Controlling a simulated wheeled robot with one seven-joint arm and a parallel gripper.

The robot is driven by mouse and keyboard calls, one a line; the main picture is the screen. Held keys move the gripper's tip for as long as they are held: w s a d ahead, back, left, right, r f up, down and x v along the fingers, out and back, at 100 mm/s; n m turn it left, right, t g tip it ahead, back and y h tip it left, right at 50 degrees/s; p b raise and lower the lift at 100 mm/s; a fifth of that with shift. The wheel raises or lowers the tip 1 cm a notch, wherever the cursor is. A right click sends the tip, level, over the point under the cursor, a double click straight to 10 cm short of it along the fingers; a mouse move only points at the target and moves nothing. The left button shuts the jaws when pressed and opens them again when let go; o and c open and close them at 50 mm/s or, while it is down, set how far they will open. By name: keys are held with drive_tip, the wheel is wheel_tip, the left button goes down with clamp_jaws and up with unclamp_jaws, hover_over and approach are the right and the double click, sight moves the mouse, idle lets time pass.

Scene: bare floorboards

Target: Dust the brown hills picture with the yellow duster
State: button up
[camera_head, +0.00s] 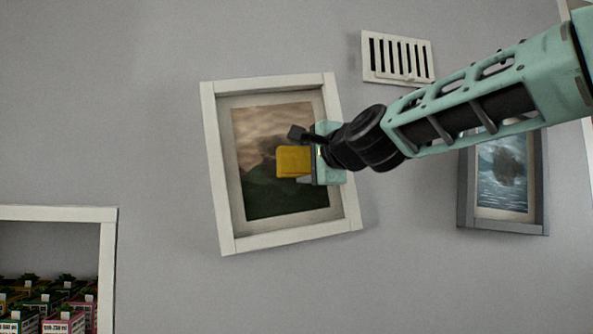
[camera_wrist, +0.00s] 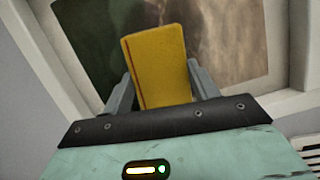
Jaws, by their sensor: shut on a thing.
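The brown hills picture (camera_head: 265,200) hangs on the wall in a white frame (camera_head: 286,243), tilted a little. It shows a brownish sky over dark green hills. My gripper (camera_head: 305,164) is in front of the picture's middle right and shut on the yellow duster (camera_head: 291,161). In the wrist view the duster (camera_wrist: 156,65) stands out between the two grey fingers of my gripper (camera_wrist: 163,88), with the picture (camera_wrist: 225,40) behind it. I cannot tell whether the duster touches the picture. My gripper and wrist hide part of the picture's right side and frame.
A second picture (camera_head: 503,175) of a rock in water hangs in a grey frame at the right, partly behind my arm. A white vent (camera_head: 397,58) is on the wall above. A white-edged shelf (camera_head: 60,213) with several small cartons (camera_head: 62,320) is at lower left.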

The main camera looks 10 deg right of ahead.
sight(279, 156)
drive_tip(key=r+p, duration=0.2)
drive_tip(key=p, duration=0.1)
drive_tip(key=shift+a, duration=0.3)
drive_tip(key=shift+a+f+p, duration=0.3)
drive_tip(key=shift+a+p, duration=0.3)
drive_tip(key=shift+a, duration=0.2)
drive_tip(key=shift+a+p, duration=0.55)
drive_tip(key=shift+a+f+p, duration=0.25)
drive_tip(key=shift+a+p, duration=0.35)
drive_tip(key=shift+a, duration=0.35)
